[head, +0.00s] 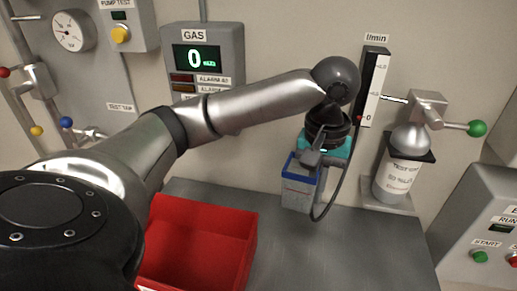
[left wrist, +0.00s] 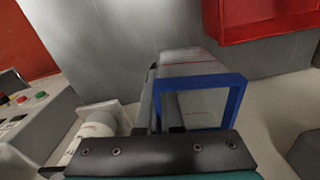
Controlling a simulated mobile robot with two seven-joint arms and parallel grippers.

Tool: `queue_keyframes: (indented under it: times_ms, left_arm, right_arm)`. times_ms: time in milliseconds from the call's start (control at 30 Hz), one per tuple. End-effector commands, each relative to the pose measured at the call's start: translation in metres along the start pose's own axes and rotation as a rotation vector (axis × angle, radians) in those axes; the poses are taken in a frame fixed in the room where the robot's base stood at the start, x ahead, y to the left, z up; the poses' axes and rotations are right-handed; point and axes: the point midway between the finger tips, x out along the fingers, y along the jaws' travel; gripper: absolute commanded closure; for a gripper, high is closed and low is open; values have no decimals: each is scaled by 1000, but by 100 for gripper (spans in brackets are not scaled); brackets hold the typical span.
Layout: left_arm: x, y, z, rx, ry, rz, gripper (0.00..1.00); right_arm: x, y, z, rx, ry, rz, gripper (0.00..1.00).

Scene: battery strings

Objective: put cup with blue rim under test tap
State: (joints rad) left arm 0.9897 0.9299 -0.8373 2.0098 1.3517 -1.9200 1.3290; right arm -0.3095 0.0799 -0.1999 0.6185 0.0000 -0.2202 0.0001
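The cup with the blue rim (head: 299,196) is a pale, square cup standing upright on the grey bench. Its blue rim shows in the left wrist view (left wrist: 232,104). My left gripper (head: 311,158) points down at the cup's top. In the left wrist view its narrow grey fingers (left wrist: 161,105) sit at the rim's left side, seemingly one on each side of that wall. I cannot tell whether they press on it. A "TEST TAP" label (head: 120,107) is on the wall at left; my arm hides what is below it. My right gripper is not in view.
A red open bin (head: 205,225) stands left of the cup. At right, a white labelled cylinder (head: 398,178) stands under a fitting with a green knob (head: 476,129). A hose loops beside the cup. The bench (head: 340,255) is clear in front.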

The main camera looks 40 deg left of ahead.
Motion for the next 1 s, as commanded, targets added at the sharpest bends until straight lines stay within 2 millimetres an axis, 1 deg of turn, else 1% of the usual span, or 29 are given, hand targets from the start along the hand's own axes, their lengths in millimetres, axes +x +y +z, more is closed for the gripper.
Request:
queue_keyframes:
  times_ms: [33, 200, 267, 300, 367, 600, 733, 833, 900, 1000]
  left_arm:
    - [-6, -5, -4, -34, -4, -1, 100]
    - [-12, -18, -12, -115, -8, -7, 100]
    - [-10, -20, -14, -129, -9, -8, 100]
    - [-6, -21, -14, -135, -10, -9, 100]
    - [4, -22, -14, -139, -13, -11, 100]
    - [69, -22, -13, -137, -13, -12, 100]
    - [101, -22, -13, -135, -12, -11, 100]
    - [118, -22, -13, -135, -9, -9, 100]
    - [126, -22, -13, -135, -10, -9, 100]
    - [132, -22, -13, -135, -9, -8, 100]
  right_arm:
    - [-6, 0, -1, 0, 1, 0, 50]
    - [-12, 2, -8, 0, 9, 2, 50]
    - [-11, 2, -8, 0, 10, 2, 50]
    - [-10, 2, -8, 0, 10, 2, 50]
    - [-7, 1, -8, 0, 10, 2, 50]
    - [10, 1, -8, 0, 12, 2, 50]
    - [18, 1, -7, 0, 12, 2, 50]
    - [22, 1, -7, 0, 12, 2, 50]
    - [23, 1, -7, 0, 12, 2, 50]
    - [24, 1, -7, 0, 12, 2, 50]
